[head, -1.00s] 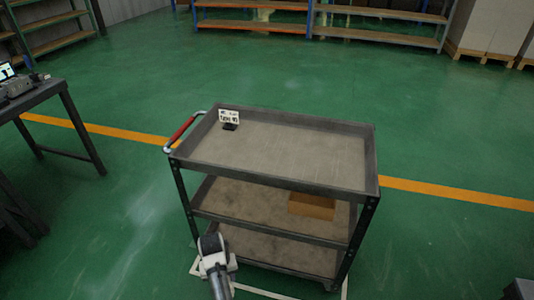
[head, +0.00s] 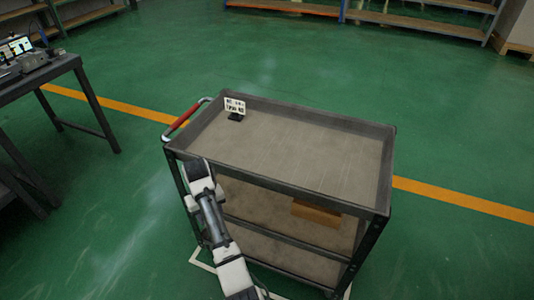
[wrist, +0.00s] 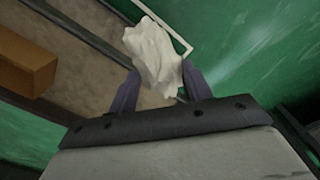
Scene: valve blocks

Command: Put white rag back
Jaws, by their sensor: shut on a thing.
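The white rag (wrist: 153,50) is crumpled and sits between the two fingers of my gripper (wrist: 161,76) in the wrist view. The gripper is shut on it, and the rag sticks out past the fingertips. In the head view my arm reaches up to the left front of the grey cart (head: 290,140). The fingers and the rag cannot be made out there. The cart's top tray is bare except for a small sign (head: 235,106) on a dark base in its far left corner.
A brown box (head: 318,213) lies on the cart's middle shelf, and it also shows in the wrist view (wrist: 25,62). A red handle (head: 185,117) juts from the cart's left end. A dark workbench (head: 38,78) with equipment stands at left. Green floor around the cart is open.

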